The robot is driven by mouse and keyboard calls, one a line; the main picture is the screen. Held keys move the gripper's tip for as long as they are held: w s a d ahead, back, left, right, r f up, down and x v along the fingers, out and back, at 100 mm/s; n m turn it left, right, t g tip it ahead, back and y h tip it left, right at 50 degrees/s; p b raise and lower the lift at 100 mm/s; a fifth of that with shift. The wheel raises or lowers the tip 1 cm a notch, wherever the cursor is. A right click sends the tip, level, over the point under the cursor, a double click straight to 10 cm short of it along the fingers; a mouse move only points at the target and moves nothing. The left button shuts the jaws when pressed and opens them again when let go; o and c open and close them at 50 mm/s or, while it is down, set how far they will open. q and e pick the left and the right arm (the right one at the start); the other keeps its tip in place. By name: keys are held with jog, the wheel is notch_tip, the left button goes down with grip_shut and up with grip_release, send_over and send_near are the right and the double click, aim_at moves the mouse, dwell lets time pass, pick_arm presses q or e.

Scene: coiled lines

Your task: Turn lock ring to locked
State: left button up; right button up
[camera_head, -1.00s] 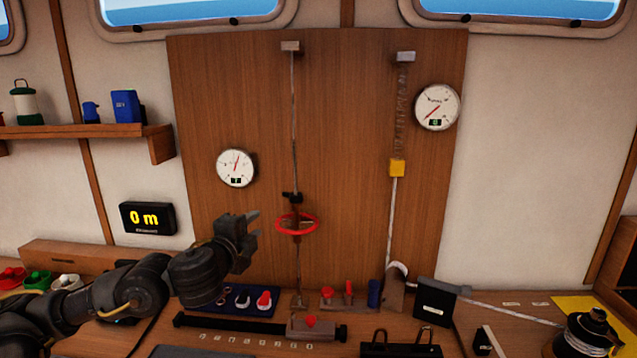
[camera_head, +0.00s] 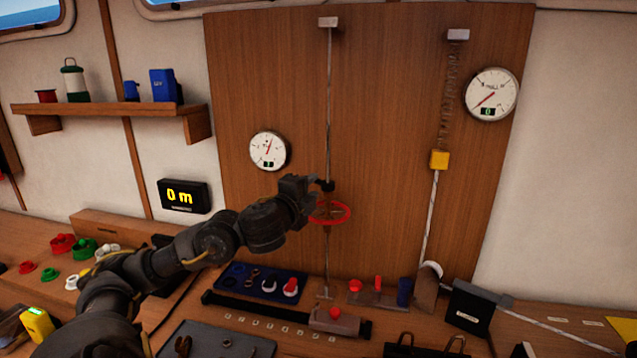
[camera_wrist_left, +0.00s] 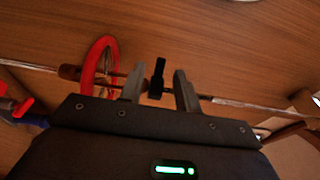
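A small black ring piece with an upright tab sits on the thin vertical rod, just above the red handwheel (camera_head: 345,213). I take this black piece to be the lock ring (camera_head: 327,186). In the left wrist view the lock ring (camera_wrist_left: 157,78) stands between the two grey fingers of my left gripper (camera_wrist_left: 158,90), with visible gaps on both sides. The red handwheel (camera_wrist_left: 91,62) lies just outside the left finger. In the head view my left gripper (camera_head: 319,188) is at the rod, partly covering the handwheel's left side. My right gripper is not in view.
The rod runs in front of a wooden panel (camera_head: 390,120). A gauge (camera_head: 270,151) hangs left of it, another gauge (camera_head: 492,94) at upper right. A yellow block (camera_head: 439,159) is on a second line. The bench below holds a blue tray (camera_head: 238,276) and red-topped parts.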

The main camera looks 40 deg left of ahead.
aim_at(317, 183)
pick_arm(q)
jog(key=shift+x, duration=2.25)
grip_shut()
